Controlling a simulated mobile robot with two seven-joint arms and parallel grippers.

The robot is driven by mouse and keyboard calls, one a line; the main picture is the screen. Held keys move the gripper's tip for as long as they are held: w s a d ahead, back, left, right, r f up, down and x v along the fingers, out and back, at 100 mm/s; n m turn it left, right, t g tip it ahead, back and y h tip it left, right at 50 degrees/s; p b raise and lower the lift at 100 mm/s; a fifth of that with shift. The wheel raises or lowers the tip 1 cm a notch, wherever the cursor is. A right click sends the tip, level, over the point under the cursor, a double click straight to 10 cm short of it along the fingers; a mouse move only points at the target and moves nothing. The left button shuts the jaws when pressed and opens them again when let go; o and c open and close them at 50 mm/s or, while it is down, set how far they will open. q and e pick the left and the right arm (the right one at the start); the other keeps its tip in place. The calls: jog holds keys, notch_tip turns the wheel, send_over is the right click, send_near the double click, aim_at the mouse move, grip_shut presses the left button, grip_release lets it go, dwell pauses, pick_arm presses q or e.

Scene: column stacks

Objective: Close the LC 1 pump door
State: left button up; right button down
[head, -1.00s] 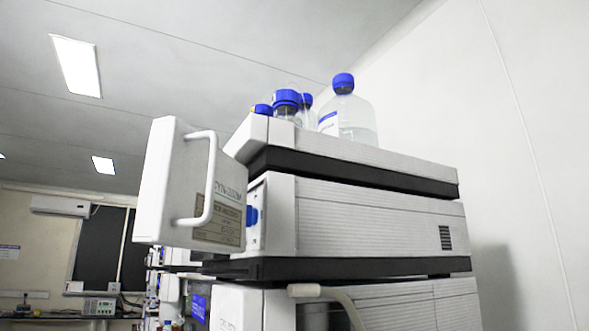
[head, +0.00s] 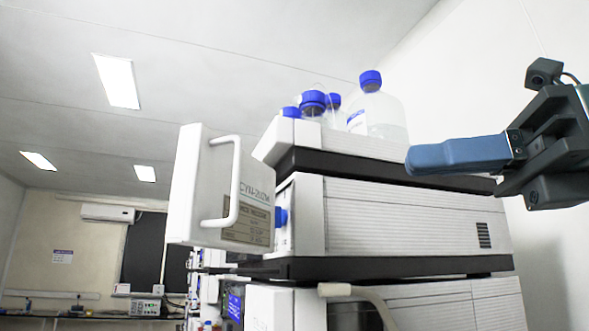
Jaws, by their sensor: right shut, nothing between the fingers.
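The white pump door (head: 197,190) stands swung open at the left front of a white instrument module (head: 400,218) in the column stack. A white bar handle (head: 237,183) is on the door, and a label with partly readable text is beside it. My right gripper (head: 412,159) has blue fingers, shut and empty. In the picture it overlaps the right part of the stack's top, well to the right of the door and not touching it. My left gripper is not in view.
Bottles with blue caps (head: 376,112) stand on top of the stack. A lower module has a white curved handle or tube (head: 350,291). A wall (head: 520,120) rises behind at the right. A bench with small devices (head: 146,308) is far back at the left.

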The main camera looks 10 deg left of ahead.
aim_at(239, 176)
jog(key=a+p, duration=0.1)
jog(key=a, duration=1.3)
